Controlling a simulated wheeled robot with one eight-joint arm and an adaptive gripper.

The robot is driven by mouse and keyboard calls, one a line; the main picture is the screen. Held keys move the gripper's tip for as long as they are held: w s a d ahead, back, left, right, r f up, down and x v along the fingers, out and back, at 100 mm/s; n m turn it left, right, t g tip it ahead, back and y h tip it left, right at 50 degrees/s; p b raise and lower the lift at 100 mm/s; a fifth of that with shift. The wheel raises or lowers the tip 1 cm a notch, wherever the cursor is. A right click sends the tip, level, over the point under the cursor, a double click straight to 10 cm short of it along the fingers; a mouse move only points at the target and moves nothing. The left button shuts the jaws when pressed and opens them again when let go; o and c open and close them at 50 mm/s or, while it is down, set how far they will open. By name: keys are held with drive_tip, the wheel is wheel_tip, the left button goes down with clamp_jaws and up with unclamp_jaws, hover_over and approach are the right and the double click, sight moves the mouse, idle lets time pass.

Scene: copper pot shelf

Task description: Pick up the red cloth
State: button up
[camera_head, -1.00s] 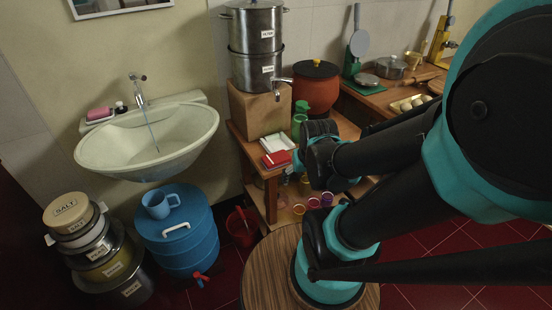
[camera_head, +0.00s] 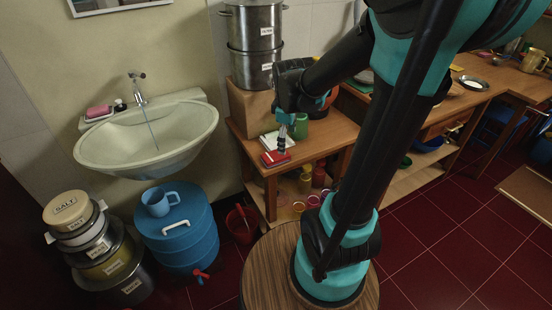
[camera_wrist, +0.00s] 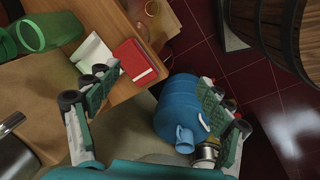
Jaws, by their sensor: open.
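The red cloth (camera_head: 270,161) lies folded and flat at the front left corner of the wooden counter, next to a white item (camera_head: 277,141). My gripper (camera_head: 283,145) points down from above and hides part of the cloth in the head view. In the wrist view the red cloth (camera_wrist: 138,62) shows whole, ahead of the space between the two spread fingers and nearer the left finger. My gripper (camera_wrist: 158,92) is open and empty there. I cannot tell the exact height between the fingertips and the cloth.
Green cups (camera_wrist: 42,33) stand beside the white item on the counter. Below the counter edge are a blue drum (camera_head: 190,238) with a blue mug and a red bucket (camera_head: 241,224). A sink (camera_head: 150,142) hangs left.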

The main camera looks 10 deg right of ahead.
drive_tip(key=w+a+r+n+g, duration=0.2)
drive_tip(key=w+a+r+n, duration=0.1)
drive_tip(key=w+n, duration=0.5)
drive_tip(key=n, duration=0.2)
hover_over(276, 155)
drive_tip(key=shift+h, duration=0.4)
drive_tip(key=f, duration=1.2)
drive_tip(key=shift+s, duration=0.2)
drive_tip(key=shift+w+a+f, duration=0.1)
drive_tip(key=shift+w+f, duration=0.05)
drive_tip(key=shift+f, duration=1.2)
drive_tip(key=shift+w+f, duration=0.1)
drive_tip(key=shift+f, duration=1.25)
drive_tip(key=shift+c, duration=0.3)
drive_tip(key=c, duration=1.3)
drive_tip(key=shift+r, duration=0.15)
